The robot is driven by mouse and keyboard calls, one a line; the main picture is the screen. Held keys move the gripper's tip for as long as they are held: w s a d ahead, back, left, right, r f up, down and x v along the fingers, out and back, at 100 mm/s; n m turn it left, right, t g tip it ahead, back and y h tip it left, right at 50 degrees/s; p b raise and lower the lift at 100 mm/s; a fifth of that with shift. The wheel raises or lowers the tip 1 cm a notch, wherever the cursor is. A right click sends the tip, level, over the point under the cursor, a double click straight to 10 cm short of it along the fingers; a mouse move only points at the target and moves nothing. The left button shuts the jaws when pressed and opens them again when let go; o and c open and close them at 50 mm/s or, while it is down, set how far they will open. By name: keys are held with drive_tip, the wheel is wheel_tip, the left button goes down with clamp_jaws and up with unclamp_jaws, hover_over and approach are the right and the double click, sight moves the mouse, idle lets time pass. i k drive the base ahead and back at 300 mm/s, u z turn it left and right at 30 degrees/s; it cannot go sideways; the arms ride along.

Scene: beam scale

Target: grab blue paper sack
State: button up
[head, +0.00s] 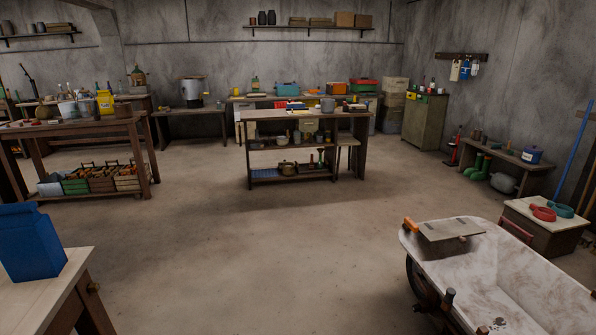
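A blue sack (31,245) with a folded top stands upright on a light-topped wooden table (42,300) at the lower left of the head view. Its left edge is cut off by the picture border. Nothing is seen touching it except the tabletop. My gripper is not in view, so its distance from the sack cannot be told.
A whitish, stained tub (535,273) with a board (449,229) across it fills the lower right. A shelved workbench (345,117) stands in the middle, and a long table (85,126) with crates beneath at the left. The floor (240,255) between them is clear.

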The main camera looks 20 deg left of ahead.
sight(31, 248)
drive_tip(key=u, duration=0.8)
drive_tip(key=i, duration=0.95)
drive_tip(key=u, duration=1.85)
drive_tip(key=i, duration=1.25)
drive_tip(key=u, duration=0.2)
